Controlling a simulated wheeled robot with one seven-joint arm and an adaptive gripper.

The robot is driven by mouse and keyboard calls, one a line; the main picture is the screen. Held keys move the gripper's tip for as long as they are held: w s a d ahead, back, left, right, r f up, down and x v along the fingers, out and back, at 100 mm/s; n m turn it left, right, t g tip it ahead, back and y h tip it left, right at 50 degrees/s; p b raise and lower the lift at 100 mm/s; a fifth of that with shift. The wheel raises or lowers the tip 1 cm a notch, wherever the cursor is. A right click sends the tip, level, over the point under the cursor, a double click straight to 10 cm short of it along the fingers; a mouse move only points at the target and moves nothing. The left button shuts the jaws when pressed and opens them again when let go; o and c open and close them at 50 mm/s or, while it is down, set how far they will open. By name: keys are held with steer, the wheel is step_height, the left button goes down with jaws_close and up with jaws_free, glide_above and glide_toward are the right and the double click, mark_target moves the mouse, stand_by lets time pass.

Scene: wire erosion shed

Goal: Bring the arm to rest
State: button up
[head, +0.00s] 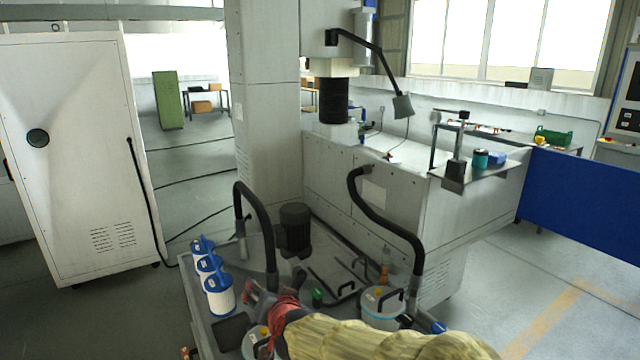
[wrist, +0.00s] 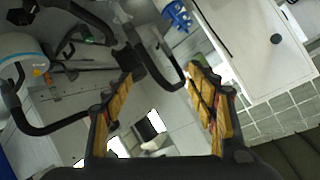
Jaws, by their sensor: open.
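My gripper (head: 258,296) is low in the head view, at the end of my yellow-sleeved arm, over the tank top of the machine. In the wrist view its two fingers with tan pads (wrist: 160,74) stand wide apart. Nothing is held between them. Part of the gripper is hard to make out in the head view among the dark and red parts.
White filter cartridges with blue handles (head: 216,293) stand left of my gripper. A lidded canister (head: 381,310), black hoses (head: 262,225) and a dark motor (head: 295,230) are close by. A white cabinet (head: 80,160) stands left. Open floor (head: 560,300) lies right.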

steer(key=s+d+r+n+g+p, duration=0.15)
steer(key=s+d+r, duration=0.35)
steer(key=s+d, duration=0.65)
steer(key=s+d+f+g+h, duration=0.2)
steer(key=s+d, duration=0.7)
steer(key=s+d+f+g+h+p, duration=0.1)
steer(key=s+d+g+h, duration=0.1)
steer(key=s+d, duration=0.8)
steer(key=shift+s+d+f+h, duration=0.2)
steer(key=shift+d+f+h, duration=0.15)
steer(key=shift+h, duration=0.15)
steer(key=shift+a+n+g, duration=0.1)
steer(key=shift+n+g, duration=0.15)
steer(key=shift+c, duration=1.4)
